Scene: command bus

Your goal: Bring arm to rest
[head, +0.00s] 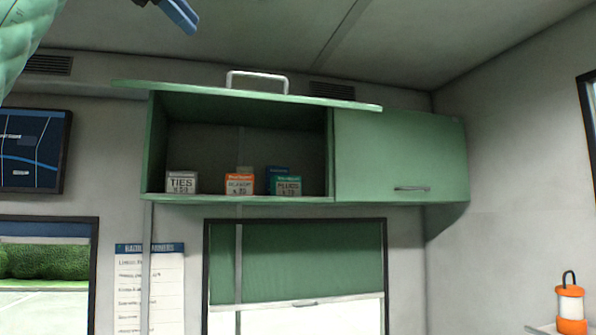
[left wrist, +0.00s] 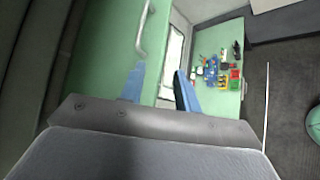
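My left gripper (head: 181,15) shows at the top edge of the head view, above and apart from the raised cabinet door. Its two blue fingers stand apart with nothing between them in the left wrist view (left wrist: 160,78). Part of my green-padded left arm (head: 22,38) fills the top left corner. My right gripper and arm are not in view.
The wall cabinet's left door (head: 330,102) is lifted open, its handle (head: 257,76) on top. Small boxes, including one marked TIES (head: 181,183), stand inside. The right door (head: 400,155) is shut. A worktop (left wrist: 206,45) holds several small coloured items.

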